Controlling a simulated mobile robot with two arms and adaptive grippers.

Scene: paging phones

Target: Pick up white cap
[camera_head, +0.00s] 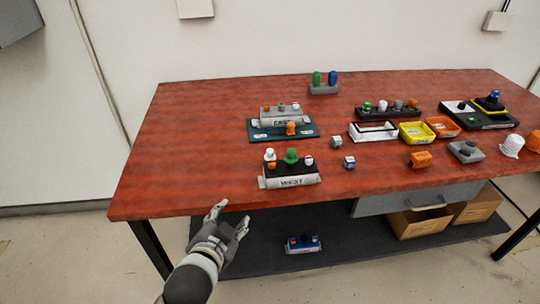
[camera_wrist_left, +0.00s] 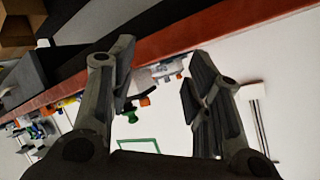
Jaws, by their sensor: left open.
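Several white pieces could be the white cap. One rounded white cap (camera_head: 512,146) stands at the table's right end, beside a similar orange cap (camera_head: 534,141). A smaller white knob (camera_head: 270,154) sits on the left of the dark block labelled WEST (camera_head: 291,181), beside a green one (camera_head: 291,156). I cannot tell which one is meant. My left gripper (camera_head: 231,215) is open and empty just off the table's front edge, to the left of and below the WEST block. Its two fingers, apart, also show in the left wrist view (camera_wrist_left: 160,60). My right gripper is not in view.
The red table (camera_head: 180,130) has free room on its left side. Yellow (camera_head: 416,132) and orange trays (camera_head: 442,127) and a white tray (camera_head: 372,132) stand right of centre. Cardboard boxes (camera_head: 420,222) and a blue-and-white item (camera_head: 302,244) lie below the table.

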